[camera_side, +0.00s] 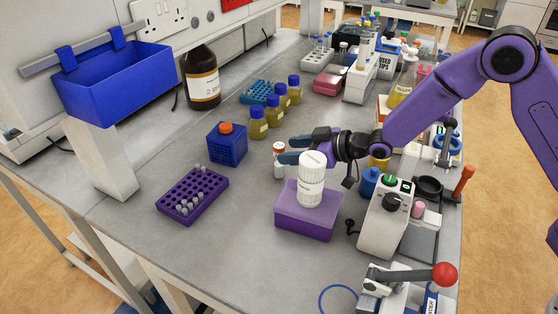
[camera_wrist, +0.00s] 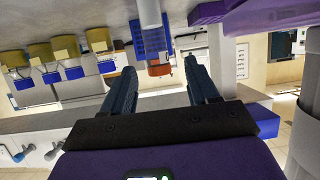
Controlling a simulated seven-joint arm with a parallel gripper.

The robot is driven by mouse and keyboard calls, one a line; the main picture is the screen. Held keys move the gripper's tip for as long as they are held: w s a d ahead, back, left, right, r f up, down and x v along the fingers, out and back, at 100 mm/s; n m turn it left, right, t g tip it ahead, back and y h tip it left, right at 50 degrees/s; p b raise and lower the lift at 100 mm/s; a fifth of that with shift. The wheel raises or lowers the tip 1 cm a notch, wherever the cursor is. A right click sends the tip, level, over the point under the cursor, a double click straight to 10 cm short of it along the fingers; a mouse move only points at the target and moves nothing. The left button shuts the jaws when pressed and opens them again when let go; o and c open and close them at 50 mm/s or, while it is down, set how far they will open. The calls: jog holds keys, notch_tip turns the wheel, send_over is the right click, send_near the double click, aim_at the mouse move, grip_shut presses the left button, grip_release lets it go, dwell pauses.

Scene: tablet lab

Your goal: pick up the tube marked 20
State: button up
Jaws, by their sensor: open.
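A small white tube with a red band near its top (camera_side: 279,162) stands upright on the bench, left of the big white bottle. I cannot read any number on it. My gripper (camera_side: 288,150) points left, with its fingers apart and empty, close to the upper part of this tube. Whether the tube is between the fingers is unclear. In the wrist view the fingers (camera_wrist: 163,78) are spread, and a pale cylinder (camera_wrist: 150,12), perhaps this tube, shows upside down at the top edge. A purple rack (camera_side: 165,205) holds several small capped tubes; their marks are not readable.
A white bottle (camera_side: 311,182) on a purple box (camera_side: 305,222) stands right in front of my gripper. A blue cube with an orange cap (camera_side: 227,148) and several yellow bottles (camera_side: 259,126) stand beyond. Bench machines crowd the right.

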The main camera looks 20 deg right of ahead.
jog(key=shift+x, duration=3.15)
jog(key=shift+w+r, duration=0.1)
jog(key=c, duration=1)
